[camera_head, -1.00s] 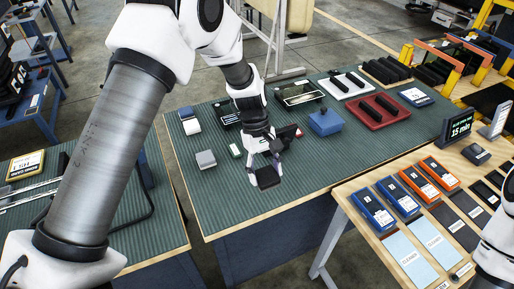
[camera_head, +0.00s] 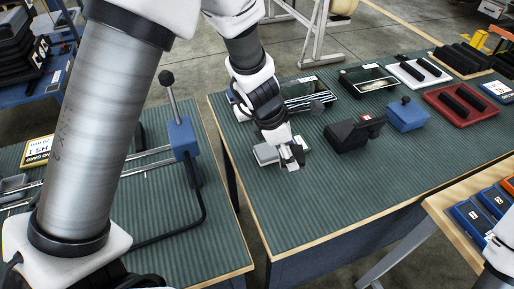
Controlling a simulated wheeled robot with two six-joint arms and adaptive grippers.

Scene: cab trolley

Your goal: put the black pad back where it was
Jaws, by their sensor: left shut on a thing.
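My left gripper (camera_head: 291,160) is shut, low over the green ribbed table top (camera_head: 330,205). One second ago it held the black pad; now the pad is hardly visible, mostly hidden by the fingers. A grey block (camera_head: 266,153) stands just left of the fingers and is partly covered by them. I cannot tell whether fingers and block touch. My right gripper is out of view.
A black device with a red part (camera_head: 350,134) and a blue box (camera_head: 407,115) stand to the right. Behind are a glass-topped case (camera_head: 368,79) and a red tray (camera_head: 462,105). The table's front is clear. A blue clamp post (camera_head: 182,137) stands at left.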

